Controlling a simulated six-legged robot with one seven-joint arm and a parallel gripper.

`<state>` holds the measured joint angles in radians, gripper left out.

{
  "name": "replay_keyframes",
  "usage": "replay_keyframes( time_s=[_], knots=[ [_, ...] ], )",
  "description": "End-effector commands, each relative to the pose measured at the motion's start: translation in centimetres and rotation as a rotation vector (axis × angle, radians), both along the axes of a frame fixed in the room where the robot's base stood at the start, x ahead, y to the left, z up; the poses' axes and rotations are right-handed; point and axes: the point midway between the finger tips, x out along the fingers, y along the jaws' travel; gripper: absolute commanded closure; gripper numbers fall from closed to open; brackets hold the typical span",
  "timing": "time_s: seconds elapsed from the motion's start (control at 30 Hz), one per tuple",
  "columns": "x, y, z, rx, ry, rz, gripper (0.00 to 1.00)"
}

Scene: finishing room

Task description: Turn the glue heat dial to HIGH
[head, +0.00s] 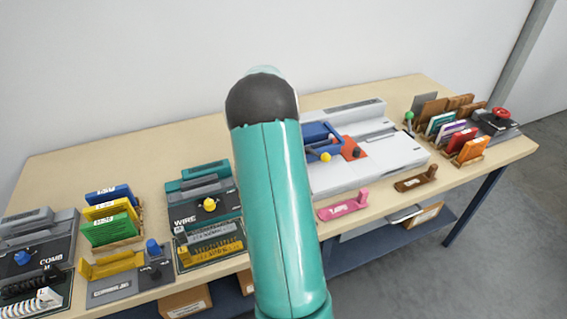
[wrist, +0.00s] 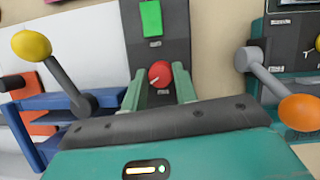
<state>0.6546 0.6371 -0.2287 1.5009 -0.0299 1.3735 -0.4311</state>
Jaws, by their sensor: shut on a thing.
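A red dial (wrist: 159,72) sits on a dark grey panel (wrist: 166,50) in the wrist view. A small pale mark shows on the dial, but its labels are too small to read, so I cannot tell its setting. My gripper (wrist: 158,76) has its two green fingers on either side of the dial and is shut on it. A green rectangular part (wrist: 151,18) is on the same panel beyond the dial. In the head view my arm hides the dial and the gripper.
In the wrist view, a grey lever with an orange knob (wrist: 299,112) stands right of my gripper, and a yellow-knobbed lever (wrist: 32,45) with a blue frame (wrist: 50,107) stands left. The head view shows the crowded bench (head: 70,160), including the teal WIRE machine (head: 190,190).

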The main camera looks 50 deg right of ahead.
Motion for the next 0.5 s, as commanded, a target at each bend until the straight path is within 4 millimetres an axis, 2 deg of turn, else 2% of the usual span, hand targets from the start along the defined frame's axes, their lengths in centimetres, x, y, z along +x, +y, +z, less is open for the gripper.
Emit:
replay_keyframes(
  time_s=[0.2, 0.5],
  knots=[
    [-0.05, -0.08, -0.08, 0.001, 0.000, -0.131, 0.94],
    [-0.05, -0.10, -0.11, 0.001, 0.000, -0.209, 0.94]
  ],
)
